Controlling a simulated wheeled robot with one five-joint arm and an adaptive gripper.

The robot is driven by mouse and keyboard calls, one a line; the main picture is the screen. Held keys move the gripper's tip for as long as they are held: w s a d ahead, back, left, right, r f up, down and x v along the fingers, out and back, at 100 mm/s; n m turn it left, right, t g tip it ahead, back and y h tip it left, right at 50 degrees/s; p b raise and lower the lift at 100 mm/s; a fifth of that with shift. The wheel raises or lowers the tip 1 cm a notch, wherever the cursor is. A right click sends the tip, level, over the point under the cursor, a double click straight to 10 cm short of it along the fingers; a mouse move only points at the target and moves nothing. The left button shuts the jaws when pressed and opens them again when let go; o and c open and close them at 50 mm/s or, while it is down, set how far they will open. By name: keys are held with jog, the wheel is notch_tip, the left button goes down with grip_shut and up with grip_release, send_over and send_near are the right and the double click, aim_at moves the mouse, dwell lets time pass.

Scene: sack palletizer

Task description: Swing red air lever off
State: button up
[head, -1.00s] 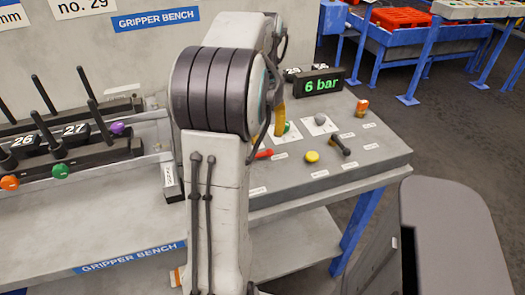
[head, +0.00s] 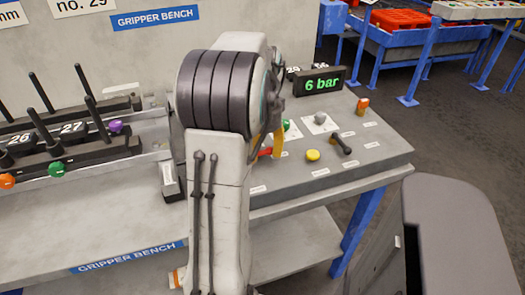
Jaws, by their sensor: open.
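The red lever (head: 265,152) lies low on the sloped panel of the bench, and only its red end shows beside my arm. My gripper (head: 277,143) is mostly hidden behind my arm. One yellow finger shows, pointing down right beside the red lever's end. I cannot tell whether it touches the lever. The gripper is open, and its other finger is hidden.
A yellow button (head: 313,155), a black-handled lever (head: 342,144), a grey knob (head: 320,118), a green knob (head: 287,125) and an orange switch (head: 362,105) are on the same panel. A rack with upright black rods (head: 45,130) stands left. The front of the bench is clear.

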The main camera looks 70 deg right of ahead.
jog(key=shift+c, duration=0.2)
grip_shut()
dwell(0.4)
